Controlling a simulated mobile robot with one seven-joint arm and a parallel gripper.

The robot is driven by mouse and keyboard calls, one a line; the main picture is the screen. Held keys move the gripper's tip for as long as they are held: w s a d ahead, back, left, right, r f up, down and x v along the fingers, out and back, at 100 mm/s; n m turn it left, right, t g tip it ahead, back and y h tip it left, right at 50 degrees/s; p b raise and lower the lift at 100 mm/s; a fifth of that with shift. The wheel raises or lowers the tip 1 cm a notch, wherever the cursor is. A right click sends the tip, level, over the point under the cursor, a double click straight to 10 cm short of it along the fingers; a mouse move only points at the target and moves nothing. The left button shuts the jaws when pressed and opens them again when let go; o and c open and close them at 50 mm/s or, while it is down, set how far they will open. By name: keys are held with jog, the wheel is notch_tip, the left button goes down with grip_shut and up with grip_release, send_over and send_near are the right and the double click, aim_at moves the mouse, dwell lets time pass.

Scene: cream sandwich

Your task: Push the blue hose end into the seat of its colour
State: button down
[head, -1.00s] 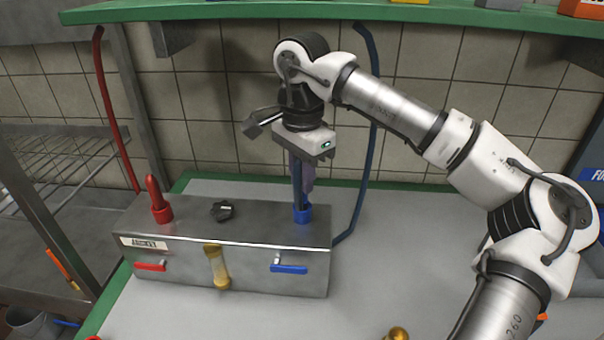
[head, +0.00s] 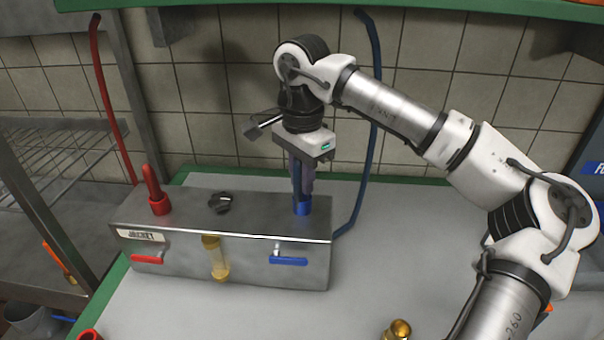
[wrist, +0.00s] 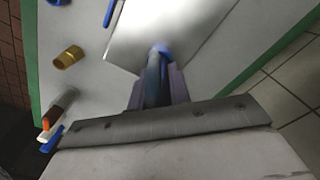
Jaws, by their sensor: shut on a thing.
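My gripper (head: 304,188) points straight down over the right end of a steel box (head: 215,258). It is shut on the blue hose end (head: 296,177), which stands upright between the purplish fingers. The lower end of the hose end meets the blue seat (head: 302,206) on the box top; how deep it sits is hidden. In the wrist view the hose end (wrist: 152,88) runs between the fingers toward the blue seat (wrist: 163,48). A red hose end (head: 151,181) stands in the red seat (head: 159,206) at the box's left.
A black knob (head: 220,202) sits on the box top. A brass fitting (head: 399,329) lies nearer.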

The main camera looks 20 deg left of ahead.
jog(key=shift+f+b, duration=0.5)
jog(key=shift+f, duration=0.3)
jog(key=c, duration=1.2)
grip_release()
notch_tip(320, 180, up, 14)
jog(key=shift+f+b, duration=0.1)
jog(key=shift+b, duration=0.45)
